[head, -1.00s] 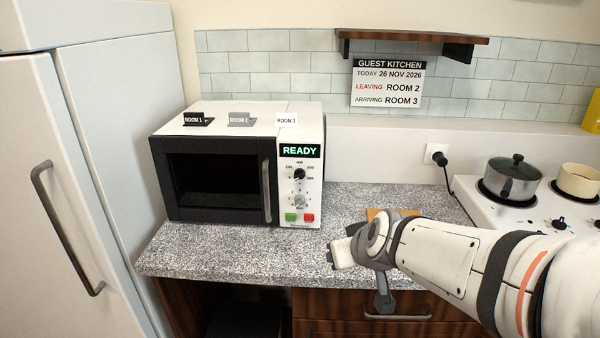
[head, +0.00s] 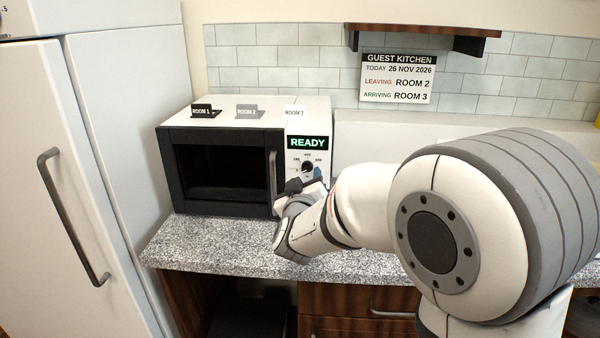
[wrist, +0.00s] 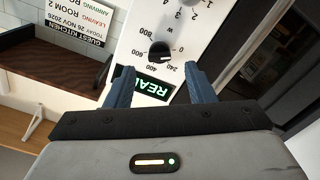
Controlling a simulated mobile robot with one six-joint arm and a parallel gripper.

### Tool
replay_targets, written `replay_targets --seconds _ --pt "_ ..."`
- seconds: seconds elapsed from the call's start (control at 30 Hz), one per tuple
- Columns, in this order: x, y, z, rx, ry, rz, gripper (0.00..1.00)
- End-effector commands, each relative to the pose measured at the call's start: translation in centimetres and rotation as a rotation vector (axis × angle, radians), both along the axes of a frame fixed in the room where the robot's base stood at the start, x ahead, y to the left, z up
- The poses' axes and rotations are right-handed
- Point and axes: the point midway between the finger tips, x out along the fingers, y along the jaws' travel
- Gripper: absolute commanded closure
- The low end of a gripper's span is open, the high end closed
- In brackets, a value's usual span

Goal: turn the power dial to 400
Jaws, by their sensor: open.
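The microwave (head: 222,145) stands on the counter with its door shut and its display (head: 308,142) reading READY. The black power dial (head: 307,166) sits below the display, partly covered by my gripper (head: 309,182) in the head view. In the wrist view the panel is upside down.
A second, pale dial (wrist: 194,3) is cut off at the wrist view's top edge. Tags for rooms 1, 2 and 3 stand on the microwave. A wall sign (head: 398,78) hangs below a shelf (head: 420,32). The fridge (head: 60,180) stands left. My arm covers the hob.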

Motion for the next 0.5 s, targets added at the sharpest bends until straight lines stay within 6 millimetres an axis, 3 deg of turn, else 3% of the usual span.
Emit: replay_targets --seconds 0.2,0.5 --pt "3.1 -0.1 0.0 -0.001 0.001 -0.001 0.51" --pt "4.0 -0.2 0.0 0.001 0.000 0.000 0.51"
